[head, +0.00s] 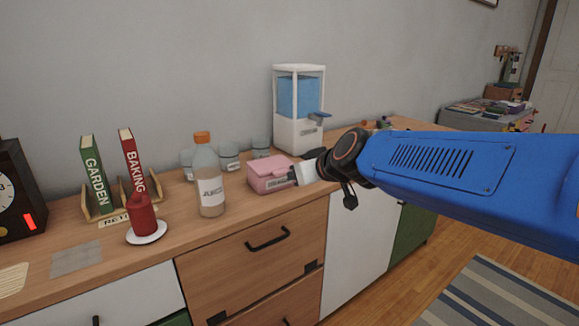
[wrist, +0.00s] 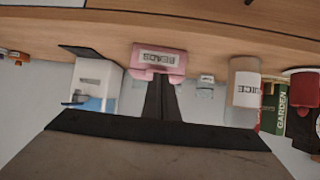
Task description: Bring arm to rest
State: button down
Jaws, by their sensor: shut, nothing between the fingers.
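My blue arm reaches in from the right over the wooden sideboard in the head view. My gripper (head: 293,177) is at its end, close to the right side of a small pink box with a label (head: 268,174). In the wrist view, which is upside down, my gripper (wrist: 160,80) shows dark fingers together with nothing between them. They point at the pink box (wrist: 159,58) and overlap its edge. I cannot tell whether they touch it. The wrist hides part of the counter behind it.
On the sideboard (head: 115,262) stand a juice bottle (head: 209,185), a red candle-like item on a white dish (head: 144,218), books (head: 95,172), a clock (head: 12,195), several cups and a blue-filled dispenser (head: 298,105). A striped rug (head: 500,295) lies on the open floor at right.

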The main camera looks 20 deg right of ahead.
jog(key=shift+s+d+f, duration=0.1)
jog(key=shift+s+f, duration=0.15)
jog(key=shift+s, duration=0.35)
jog(key=shift+s+d+f, duration=0.1)
jog(key=shift+s+f, duration=0.2)
jog(key=shift+s, duration=0.3)
jog(key=shift+s+d+f, duration=0.1)
jog(key=shift+s+f, duration=0.15)
jog(key=shift+s, duration=0.35)
jog(key=s+d+f+m+g+h, duration=0.1)
jog(key=s+f+g, duration=0.2)
jog(key=s+f, duration=0.3)
jog(key=s+f+m+g+h, duration=0.1)
jog(key=s+f+g, duration=0.3)
jog(key=s, duration=1)
notch_tip(320, 180, down, 2)
jog(key=shift+s+d+f, duration=0.25)
jog(key=shift+s+d, duration=0.1)
jog(key=shift+s, duration=0.05)
